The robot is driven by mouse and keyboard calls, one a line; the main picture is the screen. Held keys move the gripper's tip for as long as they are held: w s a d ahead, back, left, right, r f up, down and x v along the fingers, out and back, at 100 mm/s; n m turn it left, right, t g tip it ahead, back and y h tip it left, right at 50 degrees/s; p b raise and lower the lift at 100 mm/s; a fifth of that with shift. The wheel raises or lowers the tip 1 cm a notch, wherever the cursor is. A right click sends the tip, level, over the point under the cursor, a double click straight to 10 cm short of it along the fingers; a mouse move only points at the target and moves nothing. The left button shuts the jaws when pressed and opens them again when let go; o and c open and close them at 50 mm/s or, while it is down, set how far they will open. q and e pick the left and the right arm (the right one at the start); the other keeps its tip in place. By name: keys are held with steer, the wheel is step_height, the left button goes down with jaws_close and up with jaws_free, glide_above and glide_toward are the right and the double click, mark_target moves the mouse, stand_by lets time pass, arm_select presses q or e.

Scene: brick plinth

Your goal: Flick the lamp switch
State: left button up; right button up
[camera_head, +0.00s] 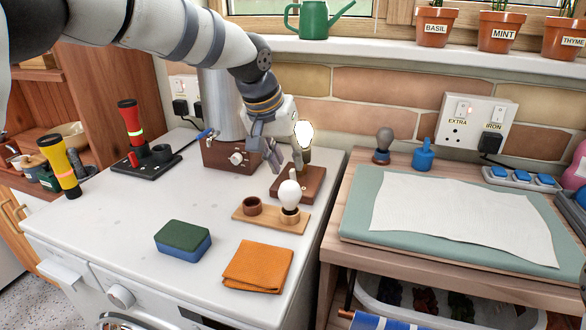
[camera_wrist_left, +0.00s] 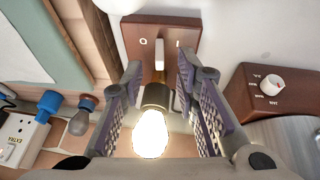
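The lamp has a wooden base (camera_head: 300,184) on the white worktop, and its bulb (camera_head: 303,133) is glowing. In the left wrist view the lamp base (camera_wrist_left: 186,38) carries a pale switch lever (camera_wrist_left: 159,56) between O and I marks. The lit bulb (camera_wrist_left: 150,134) and its dark socket appear between my fingers. My left gripper (camera_head: 274,160) is open and empty just above the lamp base, and it also shows in the left wrist view (camera_wrist_left: 159,72). Its fingertips appear near the switch; I cannot tell whether they touch it. My right gripper is not in view.
A wooden dial box (camera_head: 228,157) stands left of the lamp. A sponge (camera_head: 182,240) and orange cloth (camera_head: 257,267) lie nearer. The brick wall (camera_head: 380,96) is behind.

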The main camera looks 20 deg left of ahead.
mark_target(293, 171)
arm_select(q)
steer(key=shift+x, duration=1.95)
steer(key=shift+r, duration=0.1)
jaws_close()
steer(key=shift+d+r+y, duration=0.15)
steer(key=shift+d+y, duration=0.1)
steer(key=shift+y, duration=0.25)
steer(key=shift+d+f+m+y, duration=0.25)
steer(key=shift+d+m+y, duration=0.05)
steer(key=shift+y, duration=0.6)
jaws_free()
